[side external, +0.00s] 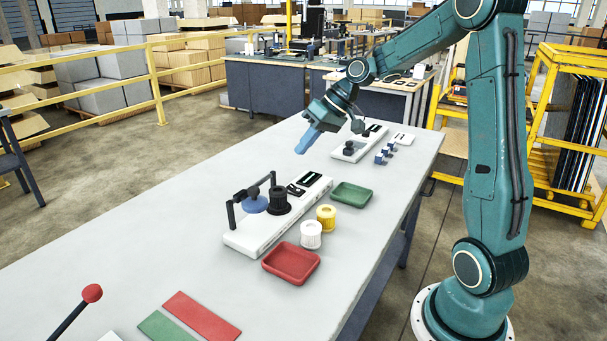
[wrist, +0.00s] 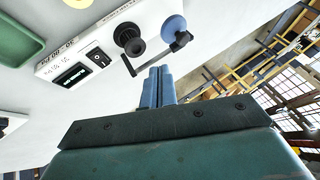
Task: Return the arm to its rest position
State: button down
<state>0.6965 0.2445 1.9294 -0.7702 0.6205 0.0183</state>
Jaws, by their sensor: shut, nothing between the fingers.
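My gripper (side external: 304,143) hangs above the far half of the grey table (side external: 150,245) in the side external view, its blue fingers pointing down and to the left. In the wrist view the fingers (wrist: 158,72) are pressed together with nothing between them. My arm reaches over the table from its base at the right. The gripper is apart from the things on the table.
A white device (side external: 262,232) with a black knob and blue disc stands mid-table. Near it are a red tray (side external: 291,263), a green tray (side external: 351,193), a white cup (side external: 311,236) and a yellow cup (side external: 326,217). Another white device (side external: 350,153) stands farther back. The left table side is clear.

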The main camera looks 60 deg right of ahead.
jog(key=s+a+r+n+h, duration=0.1)
jog(key=s+a+r+h, duration=0.15)
jog(key=s+a, duration=0.5)
jog(key=s+a+r+n+h, duration=0.1)
jog(key=s+a+r, duration=0.2)
jog(key=s+a, duration=0.4)
jog(key=s+f, duration=0.1)
jog(key=s, duration=0.8)
jog(key=shift+d+f+h, duration=0.15)
jog(key=shift+f+h, duration=0.05)
jog(key=shift+h, duration=0.15)
